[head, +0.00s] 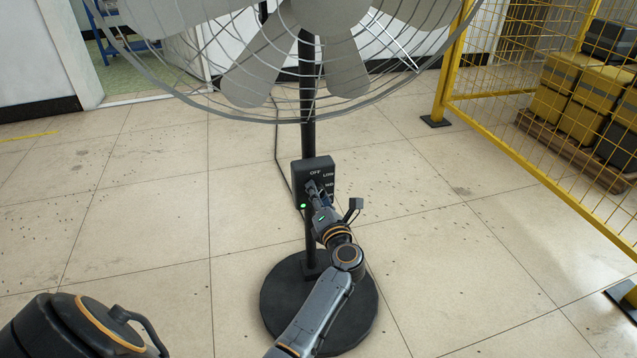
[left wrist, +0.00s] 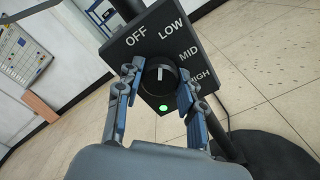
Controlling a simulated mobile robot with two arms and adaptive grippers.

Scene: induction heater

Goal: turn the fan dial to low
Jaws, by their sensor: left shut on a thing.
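The standing fan (head: 335,66) has a black control box (head: 298,168) on its pole. In the left wrist view the box (left wrist: 119,49) reads OFF, LOW, MID and HIGH in an arc around a round black dial (left wrist: 155,87). The dial's white mark points straight up in that view, between OFF and LOW and closer to LOW. My left gripper (head: 315,190) is at the box and hides the dial in the head view. In the left wrist view its two fingers (left wrist: 158,85) are on either side of the dial, shut on it. My right gripper is not in view.
A green light (left wrist: 163,108) glows below the dial. The fan's round black base (head: 283,308) stands on the tiled floor. A yellow mesh fence (head: 520,95) is on the right, with yellow boxes on a pallet (head: 575,145) behind it. Floor on both sides is clear.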

